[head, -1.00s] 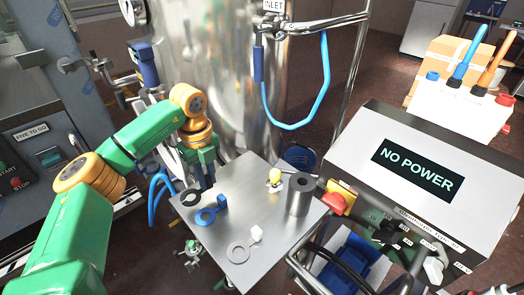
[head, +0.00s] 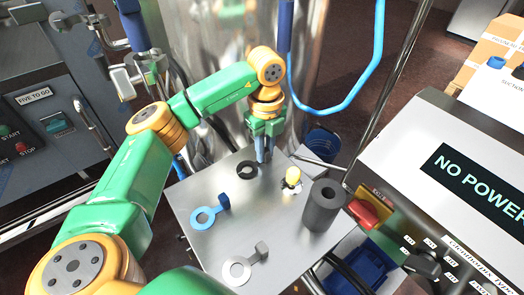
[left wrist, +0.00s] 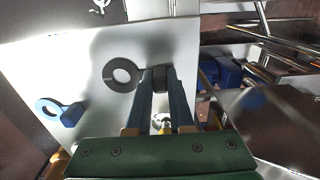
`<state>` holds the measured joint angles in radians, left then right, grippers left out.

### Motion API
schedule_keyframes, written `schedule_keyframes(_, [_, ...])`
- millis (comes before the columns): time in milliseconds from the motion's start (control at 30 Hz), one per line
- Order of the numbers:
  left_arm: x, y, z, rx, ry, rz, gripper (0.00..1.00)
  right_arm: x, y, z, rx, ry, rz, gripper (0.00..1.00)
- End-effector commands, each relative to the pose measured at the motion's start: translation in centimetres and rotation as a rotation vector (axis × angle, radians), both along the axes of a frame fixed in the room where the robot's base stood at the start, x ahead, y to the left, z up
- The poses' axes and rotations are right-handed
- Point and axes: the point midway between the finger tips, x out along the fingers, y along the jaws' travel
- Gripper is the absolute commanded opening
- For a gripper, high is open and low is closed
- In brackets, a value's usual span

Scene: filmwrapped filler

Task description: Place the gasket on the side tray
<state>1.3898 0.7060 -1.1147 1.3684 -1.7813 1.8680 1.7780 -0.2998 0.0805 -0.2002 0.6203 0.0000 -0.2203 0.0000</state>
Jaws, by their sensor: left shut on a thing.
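A black ring gasket (head: 247,170) is held by its tab in my left gripper (head: 262,158), over the back part of a flat steel tray (head: 185,190). In the left wrist view the dark ring (left wrist: 122,75) sticks out left of the closed fingers (left wrist: 163,80), with its tab between the fingertips. It seems a little above the tray, though the gap is hard to judge. A blue ring with a tab (head: 208,215) lies at the tray's left and also shows in the left wrist view (left wrist: 60,113). My right gripper is not in view.
A pale grey ring with a tab (head: 241,268) lies near the tray's front. A yellow knob (head: 292,177) and an upright dark hollow cylinder (head: 323,206) stand on its right side. A steel tank (head: 215,40) rises behind; a "NO POWER" box (head: 450,160) stands right. The tray's middle is bare.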

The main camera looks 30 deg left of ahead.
Motion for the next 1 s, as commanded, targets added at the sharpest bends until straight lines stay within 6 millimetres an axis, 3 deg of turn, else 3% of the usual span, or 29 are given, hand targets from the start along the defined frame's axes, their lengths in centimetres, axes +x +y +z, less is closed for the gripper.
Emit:
schedule_keyframes(233, [0.0, 0.1, -0.4, 0.002, 0.002, 0.001, 0.00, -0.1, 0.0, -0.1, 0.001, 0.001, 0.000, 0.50])
schedule_keyframes(267, [0.0, 0.1, -0.3, 0.002, 0.002, 0.001, 0.25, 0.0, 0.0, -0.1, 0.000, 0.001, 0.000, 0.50])
schedule_keyframes(367, [0.0, 0.1, -0.2, 0.001, 0.003, 0.001, 0.50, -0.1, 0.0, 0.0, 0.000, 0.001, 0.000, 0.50])
schedule_keyframes(733, [-0.1, 0.1, 0.1, 0.002, 0.003, 0.001, 0.50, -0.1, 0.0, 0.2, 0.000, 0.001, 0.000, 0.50])
schedule_keyframes(833, [0.1, 0.1, 1.5, 0.001, -0.001, 0.002, 0.50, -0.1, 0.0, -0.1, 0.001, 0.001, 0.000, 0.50])
schedule_keyframes(1000, [0.0, 0.1, 5.5, 0.000, -0.002, 0.001, 0.50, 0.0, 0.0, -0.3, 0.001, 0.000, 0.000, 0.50])
